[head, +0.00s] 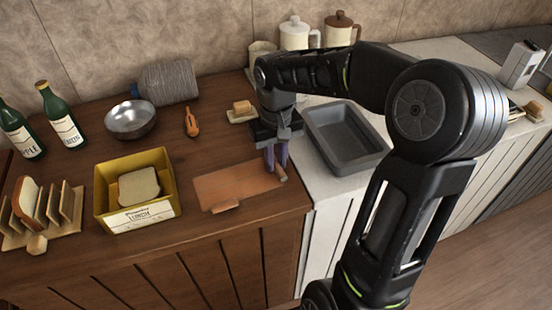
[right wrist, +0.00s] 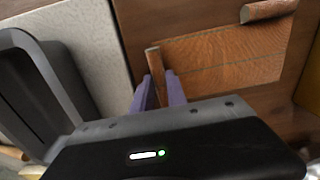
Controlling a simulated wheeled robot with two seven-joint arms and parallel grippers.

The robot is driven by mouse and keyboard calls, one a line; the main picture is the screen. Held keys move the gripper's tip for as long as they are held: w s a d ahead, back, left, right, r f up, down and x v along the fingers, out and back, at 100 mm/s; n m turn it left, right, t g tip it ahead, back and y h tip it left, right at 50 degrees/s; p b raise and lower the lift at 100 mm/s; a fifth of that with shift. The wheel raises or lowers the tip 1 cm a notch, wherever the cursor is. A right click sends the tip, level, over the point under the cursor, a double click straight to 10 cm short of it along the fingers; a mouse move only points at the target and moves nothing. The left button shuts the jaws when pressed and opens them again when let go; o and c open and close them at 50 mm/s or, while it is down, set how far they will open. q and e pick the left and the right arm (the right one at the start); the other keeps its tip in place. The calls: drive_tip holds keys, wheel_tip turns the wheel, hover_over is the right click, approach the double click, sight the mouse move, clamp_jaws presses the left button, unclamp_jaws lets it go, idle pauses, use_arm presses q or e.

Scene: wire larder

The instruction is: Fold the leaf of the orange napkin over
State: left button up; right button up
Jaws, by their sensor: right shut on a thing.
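The orange napkin (head: 235,184) lies flat on the brown wooden counter, near its front right corner; it also shows in the right wrist view (right wrist: 225,58). One small rod-like tab (head: 226,206) sits at its front edge and shows at the top of the right wrist view (right wrist: 268,10). A second tab (head: 281,173) is at its right end. My right gripper (head: 276,162), with purple fingers, points down at that end and is shut on this second tab, which shows between the fingers in the right wrist view (right wrist: 154,60). My left gripper is out of view.
A grey tray (head: 374,161) stands just right of my right gripper on the white counter. A yellow box (head: 103,205) with bread is to the left. A metal bowl (head: 130,119), orange-handled tool (head: 191,122) and butter dish (head: 240,118) lie behind. Bare wood surrounds the napkin's left side.

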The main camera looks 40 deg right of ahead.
drive_tip(key=shift+r+y+p, duration=0.5)
drive_tip(key=shift+r+p, duration=0.25)
drive_tip(key=shift+p, duration=0.25)
drive_tip(key=shift+r, duration=0.1)
drive_tip(key=shift+r+t+y+p, duration=0.3)
drive_tip(key=shift+r+y+p, duration=0.3)
drive_tip(key=shift+y+p, duration=0.15)
drive_tip(key=shift+a+r, duration=0.1)
